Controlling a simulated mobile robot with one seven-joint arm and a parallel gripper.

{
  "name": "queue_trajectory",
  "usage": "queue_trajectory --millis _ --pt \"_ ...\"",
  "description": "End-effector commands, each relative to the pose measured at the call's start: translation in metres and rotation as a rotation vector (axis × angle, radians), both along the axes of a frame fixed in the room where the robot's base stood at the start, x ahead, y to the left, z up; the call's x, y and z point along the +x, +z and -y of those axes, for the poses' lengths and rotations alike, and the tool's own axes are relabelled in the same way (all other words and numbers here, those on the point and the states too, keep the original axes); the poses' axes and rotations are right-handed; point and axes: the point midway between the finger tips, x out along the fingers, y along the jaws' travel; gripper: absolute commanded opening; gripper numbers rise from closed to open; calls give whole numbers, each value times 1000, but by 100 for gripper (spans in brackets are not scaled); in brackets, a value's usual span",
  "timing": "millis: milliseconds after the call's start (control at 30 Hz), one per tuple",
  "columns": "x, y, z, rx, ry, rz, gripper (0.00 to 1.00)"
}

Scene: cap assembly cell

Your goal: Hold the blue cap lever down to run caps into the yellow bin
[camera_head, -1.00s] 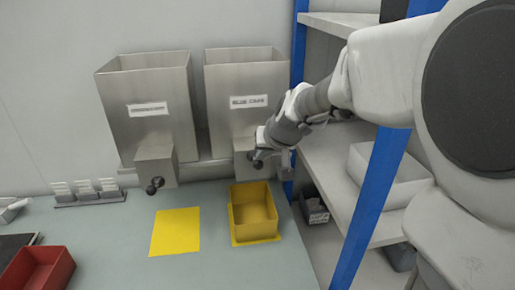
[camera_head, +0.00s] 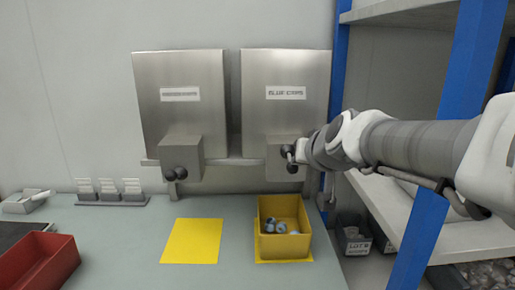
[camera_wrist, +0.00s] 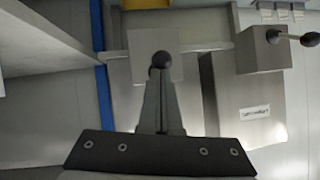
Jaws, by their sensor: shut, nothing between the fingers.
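The metal blue caps dispenser (camera_head: 285,90) is the right-hand one, with a grey box at its outlet. My gripper (camera_head: 295,155) is at this outlet; its fingers are shut with nothing between them. In the wrist view, the lever's dark ball knob (camera_wrist: 162,59) shows right at the tips of my gripper (camera_wrist: 160,75). The rest of the lever is hidden, and its angle is hard to tell. The yellow bin (camera_head: 284,246) stands below the outlet on a yellow mat and holds several small bluish caps (camera_head: 281,227).
A second dispenser (camera_head: 180,100) with its own dark-knobbed lever (camera_head: 174,174) stands to the left. A bare yellow mat (camera_head: 191,242) lies left of the bin. A red bin (camera_head: 45,262) is at the far left. A blue shelf post (camera_head: 428,215) and shelves stand close on the right.

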Motion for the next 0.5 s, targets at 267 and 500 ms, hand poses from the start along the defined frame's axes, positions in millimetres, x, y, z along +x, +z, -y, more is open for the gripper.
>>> queue_trajectory --millis 267,500 --pt "-3 -20 0 0 0 -1 0" --pt "-4 -35 0 0 1 -2 0"
